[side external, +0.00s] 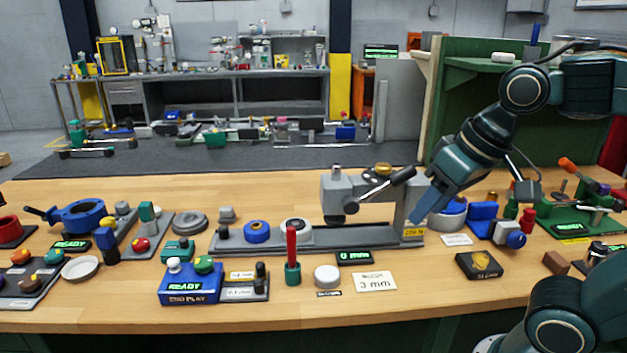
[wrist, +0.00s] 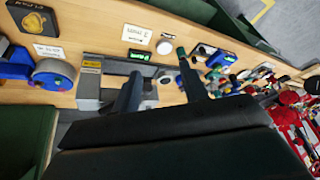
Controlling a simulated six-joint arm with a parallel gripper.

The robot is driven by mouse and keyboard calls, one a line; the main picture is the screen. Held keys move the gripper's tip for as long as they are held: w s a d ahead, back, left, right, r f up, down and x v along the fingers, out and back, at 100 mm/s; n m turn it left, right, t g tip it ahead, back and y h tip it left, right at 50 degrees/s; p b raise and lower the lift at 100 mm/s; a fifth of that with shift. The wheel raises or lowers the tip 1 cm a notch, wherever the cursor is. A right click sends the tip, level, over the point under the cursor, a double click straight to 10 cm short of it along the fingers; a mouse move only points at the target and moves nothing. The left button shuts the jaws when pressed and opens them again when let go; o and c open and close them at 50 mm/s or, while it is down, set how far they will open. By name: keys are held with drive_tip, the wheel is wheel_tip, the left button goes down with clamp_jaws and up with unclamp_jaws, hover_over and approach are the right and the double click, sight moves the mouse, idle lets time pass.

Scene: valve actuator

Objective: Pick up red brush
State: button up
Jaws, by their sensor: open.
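The red brush (side external: 291,244) stands upright in a small green holder (side external: 292,273) near the front middle of the table in the side view. My gripper (side external: 421,211) is well to the right of it, tilted down beside the grey press. The wrist view shows two dark fingers spread apart with nothing between them, so my gripper (wrist: 160,69) is open and empty. A green piece by the right fingertip in the wrist view looks like the holder (wrist: 181,52). I cannot make out the red brush there; the finger may hide it.
The grey press (side external: 372,196) on its long base stands between my gripper and the brush. A white round lid (side external: 327,276) and a "3 mm" card (side external: 375,282) lie right of the brush. A blue READY box (side external: 190,284) stands to its left.

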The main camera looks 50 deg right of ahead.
drive_tip(key=w+r+m+g, duration=0.1)
drive_tip(key=w+r+m, duration=0.1)
drive_tip(key=w+m, duration=0.35)
drive_tip(key=m+g, duration=0.4)
drive_tip(key=m, duration=0.7)
hover_over(291, 228)
wheel_tip(291, 228, down, 5)
drive_tip(key=shift+w+a+r+n, duration=0.1)
drive_tip(key=shift+n, duration=0.15)
drive_tip(key=shift+f, duration=4.3)
drive_tip(key=shift+f, duration=2.55)
